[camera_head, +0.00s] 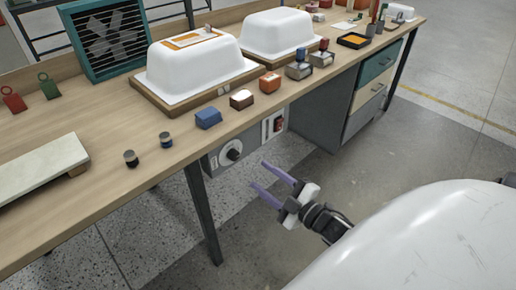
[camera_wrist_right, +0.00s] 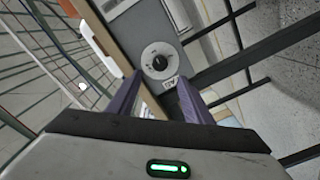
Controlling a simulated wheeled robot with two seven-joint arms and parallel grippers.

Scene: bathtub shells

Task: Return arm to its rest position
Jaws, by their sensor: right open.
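My right gripper (camera_head: 271,183) is in front of the workbench and below its top, over the floor. Its two purple fingers are apart with nothing between them. In the right wrist view the open fingers (camera_wrist_right: 158,98) point toward a grey control box with a round dial (camera_wrist_right: 160,60). The dial (camera_head: 231,153) also shows under the bench edge in the head view. My left gripper is not in either view.
The workbench top (camera_head: 120,200) holds two white tub shells (camera_head: 193,65) (camera_head: 278,33), small coloured blocks (camera_head: 208,118) near its front edge, and a pale slab (camera_head: 40,170). A dark table leg (camera_head: 203,215) stands left of the gripper. The floor (camera_head: 240,250) around it is clear.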

